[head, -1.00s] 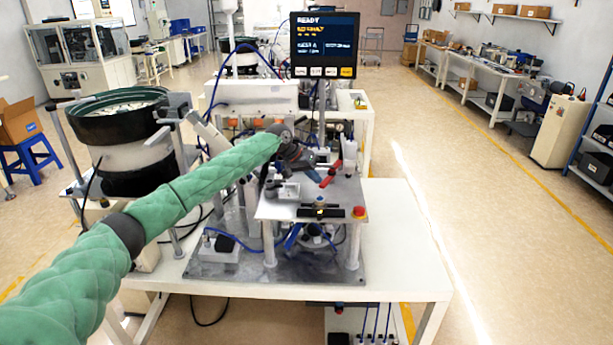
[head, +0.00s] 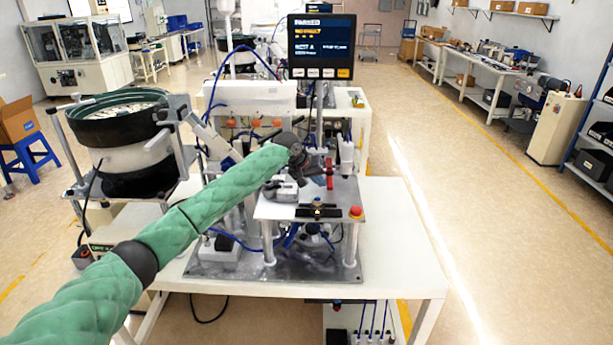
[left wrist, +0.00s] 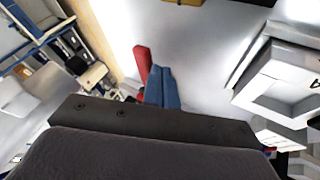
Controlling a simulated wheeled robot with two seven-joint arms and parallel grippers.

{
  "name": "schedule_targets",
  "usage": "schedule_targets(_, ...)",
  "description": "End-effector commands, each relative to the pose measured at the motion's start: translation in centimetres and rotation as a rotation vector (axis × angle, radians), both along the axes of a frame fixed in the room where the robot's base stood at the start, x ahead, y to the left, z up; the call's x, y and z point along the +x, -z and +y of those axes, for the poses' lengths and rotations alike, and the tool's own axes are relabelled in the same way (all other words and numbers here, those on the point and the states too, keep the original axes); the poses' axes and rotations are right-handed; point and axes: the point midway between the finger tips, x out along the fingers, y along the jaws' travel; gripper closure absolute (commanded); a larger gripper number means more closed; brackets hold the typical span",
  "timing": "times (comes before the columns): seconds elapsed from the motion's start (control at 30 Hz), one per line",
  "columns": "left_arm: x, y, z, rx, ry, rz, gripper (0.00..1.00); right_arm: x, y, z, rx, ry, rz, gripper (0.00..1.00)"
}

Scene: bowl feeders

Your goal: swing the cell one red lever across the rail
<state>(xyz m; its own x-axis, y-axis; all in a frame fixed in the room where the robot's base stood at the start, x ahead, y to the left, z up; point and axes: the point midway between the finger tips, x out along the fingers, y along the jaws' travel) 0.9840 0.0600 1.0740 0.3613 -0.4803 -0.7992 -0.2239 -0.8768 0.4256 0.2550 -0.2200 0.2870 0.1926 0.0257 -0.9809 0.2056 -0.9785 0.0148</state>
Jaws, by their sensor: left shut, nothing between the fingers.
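The red lever (head: 329,172) stands about upright in the head view, on the small raised plate (head: 268,209) of the near station. My left gripper (head: 318,167) is at the lever's left side, its fingers shut with nothing between them. In the left wrist view the blue fingertips (left wrist: 163,88) are together, and the red lever (left wrist: 142,65) is right beside them on the left. I cannot tell whether they touch. The rail is hard to make out behind the gripper. My right gripper is not in view.
A dark green bowl feeder (head: 117,118) stands left of the station. A screen (head: 321,46) on a post rises behind the lever. A white bottle-like part (head: 346,155) is close on the lever's right. A red button (head: 355,212) sits at the plate's front right corner. The white table (head: 395,235) is clear at right.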

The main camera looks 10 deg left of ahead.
Motion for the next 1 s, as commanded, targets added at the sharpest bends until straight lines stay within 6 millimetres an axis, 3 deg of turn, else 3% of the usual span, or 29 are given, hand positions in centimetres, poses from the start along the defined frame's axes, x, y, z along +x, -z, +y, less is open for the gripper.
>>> schedule_targets(0.57, 0.0, 0.0, -0.2, 0.0, 0.002, -0.001, 1.0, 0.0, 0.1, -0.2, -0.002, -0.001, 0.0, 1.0)
schedule_targets(1.0, 1.1, 0.0, 0.6, 0.0, 0.002, 0.0, 1.0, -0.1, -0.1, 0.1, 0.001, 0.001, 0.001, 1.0)
